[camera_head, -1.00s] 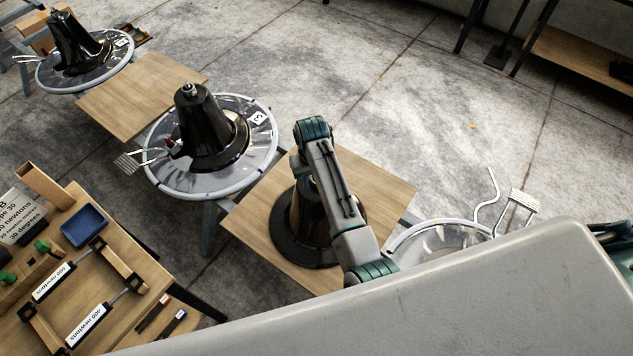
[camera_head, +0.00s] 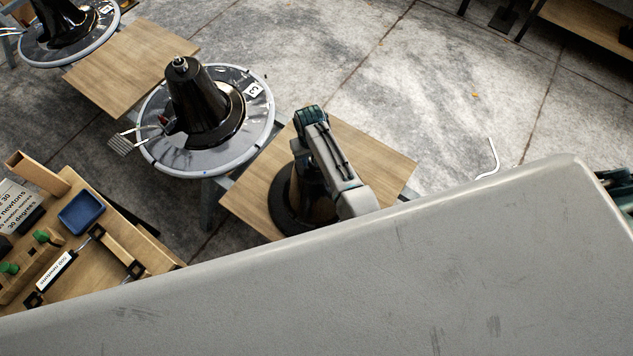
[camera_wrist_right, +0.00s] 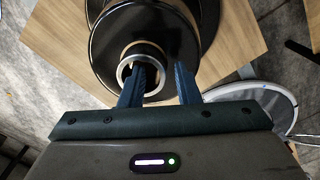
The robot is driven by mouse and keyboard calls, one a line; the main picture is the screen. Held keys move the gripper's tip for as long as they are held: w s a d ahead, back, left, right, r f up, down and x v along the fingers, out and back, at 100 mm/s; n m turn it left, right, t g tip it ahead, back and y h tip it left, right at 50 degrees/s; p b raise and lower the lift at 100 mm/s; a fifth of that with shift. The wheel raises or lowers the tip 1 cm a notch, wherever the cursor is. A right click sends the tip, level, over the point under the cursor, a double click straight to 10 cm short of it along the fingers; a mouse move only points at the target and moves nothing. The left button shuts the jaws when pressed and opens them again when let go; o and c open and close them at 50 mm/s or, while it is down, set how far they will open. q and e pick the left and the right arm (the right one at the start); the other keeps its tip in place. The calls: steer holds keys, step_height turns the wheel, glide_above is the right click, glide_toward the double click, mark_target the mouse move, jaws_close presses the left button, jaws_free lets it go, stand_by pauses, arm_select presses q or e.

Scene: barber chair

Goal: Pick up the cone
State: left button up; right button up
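A dark cone (camera_head: 283,208) with a wide round base stands on a wooden board beneath my right arm in the head view, which hides part of it. In the right wrist view the glossy black cone (camera_wrist_right: 104,47) has a metal ring at its top. My right gripper (camera_wrist_right: 163,68) is open at this ring. Its left finger overlaps the ring's opening, and its right finger is outside the ring. I cannot tell whether either finger touches it. My left gripper is not in view.
The wooden board (camera_head: 385,165) supports the cone. The clear disc (camera_head: 160,155) holds a metal fork-like piece. At lower left is a wooden table (camera_head: 110,205) with a blue tray (camera_head: 82,213).

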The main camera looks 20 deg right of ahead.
steer(key=shift+s+f, duration=0.15)
steer(key=shift+f, duration=0.9)
steer(key=shift+r, duration=0.1)
jaws_close()
steer(key=shift+w, duration=0.2)
stand_by(0.3)
